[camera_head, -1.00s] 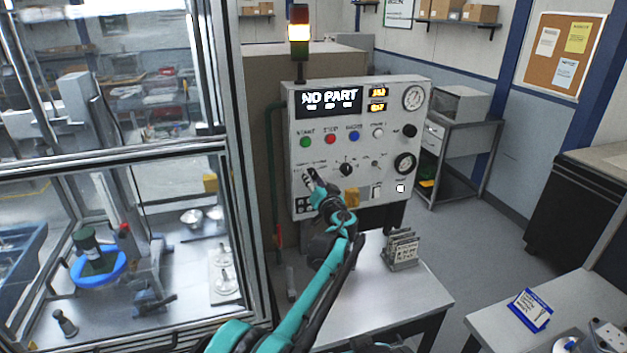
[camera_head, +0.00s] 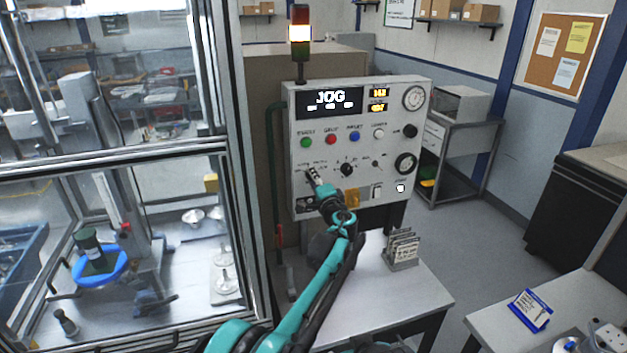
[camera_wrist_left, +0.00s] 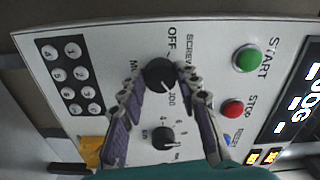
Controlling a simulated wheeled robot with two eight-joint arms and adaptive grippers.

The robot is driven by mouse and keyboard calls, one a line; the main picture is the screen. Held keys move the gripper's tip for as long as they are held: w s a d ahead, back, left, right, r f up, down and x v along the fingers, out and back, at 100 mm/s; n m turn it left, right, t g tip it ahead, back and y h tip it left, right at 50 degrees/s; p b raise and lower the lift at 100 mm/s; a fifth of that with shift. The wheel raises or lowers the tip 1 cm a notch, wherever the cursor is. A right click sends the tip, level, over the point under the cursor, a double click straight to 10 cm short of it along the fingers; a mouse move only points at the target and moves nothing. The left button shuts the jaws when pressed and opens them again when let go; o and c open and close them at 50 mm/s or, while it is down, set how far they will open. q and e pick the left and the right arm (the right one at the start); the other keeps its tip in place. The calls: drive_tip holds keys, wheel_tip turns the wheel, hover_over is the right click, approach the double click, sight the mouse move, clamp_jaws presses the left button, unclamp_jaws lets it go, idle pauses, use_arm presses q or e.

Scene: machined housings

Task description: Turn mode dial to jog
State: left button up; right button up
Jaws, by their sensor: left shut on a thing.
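The control panel (camera_head: 330,180) stands upright on its cabinet behind the steel table. Its display (camera_head: 329,102) reads JOG. In the left wrist view the black mode dial (camera_wrist_left: 159,75) has labels around it, among them OFF and JOG, and its pointer mark is towards the JOG side. My left gripper (camera_head: 312,175) reaches the panel's lower left in the head view and covers the dial there. In the wrist view my left gripper (camera_wrist_left: 165,80) has a finger on each side of the dial and is shut on it. My right gripper is not in view.
Another black knob (camera_wrist_left: 163,137) sits close to the dial, with a keypad (camera_wrist_left: 71,75) and the green START (camera_wrist_left: 247,58) and red STOP (camera_wrist_left: 232,108) buttons around. A card holder (camera_head: 402,250) stands on the table. The glazed machine enclosure (camera_head: 245,200) is close on the left.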

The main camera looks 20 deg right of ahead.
use_arm(q)
drive_tip(key=shift+m, duration=0.9)
drive_tip(key=o, duration=1.2)
drive_tip(key=shift+c, duration=0.2)
drive_tip(key=shift+s, duration=0.1)
drive_tip(key=s, duration=1.2)
drive_tip(key=shift+d, duration=0.25)
drive_tip(key=shift+f, duration=0.15)
